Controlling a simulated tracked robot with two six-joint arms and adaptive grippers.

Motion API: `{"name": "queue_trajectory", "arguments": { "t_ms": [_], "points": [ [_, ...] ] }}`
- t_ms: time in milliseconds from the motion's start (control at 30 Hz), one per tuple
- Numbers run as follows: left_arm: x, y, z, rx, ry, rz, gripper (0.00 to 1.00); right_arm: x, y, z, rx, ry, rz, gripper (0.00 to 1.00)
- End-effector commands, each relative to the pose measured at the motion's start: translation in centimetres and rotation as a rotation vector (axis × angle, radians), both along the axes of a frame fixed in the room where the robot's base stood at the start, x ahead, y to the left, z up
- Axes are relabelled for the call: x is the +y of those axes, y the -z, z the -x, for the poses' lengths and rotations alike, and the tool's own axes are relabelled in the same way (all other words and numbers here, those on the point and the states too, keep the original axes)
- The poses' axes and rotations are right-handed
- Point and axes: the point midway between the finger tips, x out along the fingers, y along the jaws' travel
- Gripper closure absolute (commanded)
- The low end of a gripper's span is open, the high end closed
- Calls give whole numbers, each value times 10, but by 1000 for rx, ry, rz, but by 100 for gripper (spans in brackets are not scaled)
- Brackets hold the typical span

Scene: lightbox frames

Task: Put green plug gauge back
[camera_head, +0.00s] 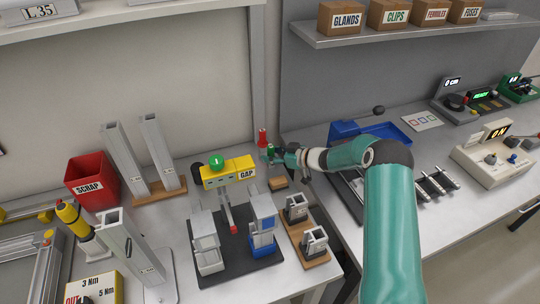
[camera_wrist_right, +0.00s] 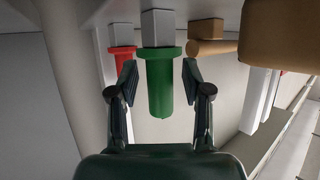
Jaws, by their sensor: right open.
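The green plug gauge (camera_head: 270,149) stands at the back of the left bench, close to a red gauge (camera_head: 262,138). In the right wrist view the green gauge (camera_wrist_right: 159,82) has a round green handle with a flange and a pale square block at its flanged end. My right gripper (camera_head: 273,156) is at the green gauge. In the wrist view its two fingers (camera_wrist_right: 159,83) are apart, one on each side of the green handle, with gaps visible. The red gauge (camera_wrist_right: 123,58) is beside the left finger. My left gripper is not in view.
A yellow GAP box (camera_head: 228,173) and a dark fixture plate (camera_head: 236,266) lie left of my right gripper. A small brown block (camera_head: 278,183) is just below it. A wooden base (camera_head: 313,260) with grey holders is nearer. A blue tray (camera_head: 390,133) is right.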

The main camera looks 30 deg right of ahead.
Motion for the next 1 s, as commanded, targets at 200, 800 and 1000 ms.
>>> {"name": "queue_trajectory", "arguments": {
  "t_ms": [200, 800, 1000],
  "points": [
    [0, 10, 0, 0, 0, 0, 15, -15, -13, 32, -2, 5, 1, 51],
    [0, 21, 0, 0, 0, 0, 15, -41, -43, 97, -1, 1, 1, 51],
    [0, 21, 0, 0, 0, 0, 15, -41, -43, 97, -1, 1, 0, 51]
  ]
}}
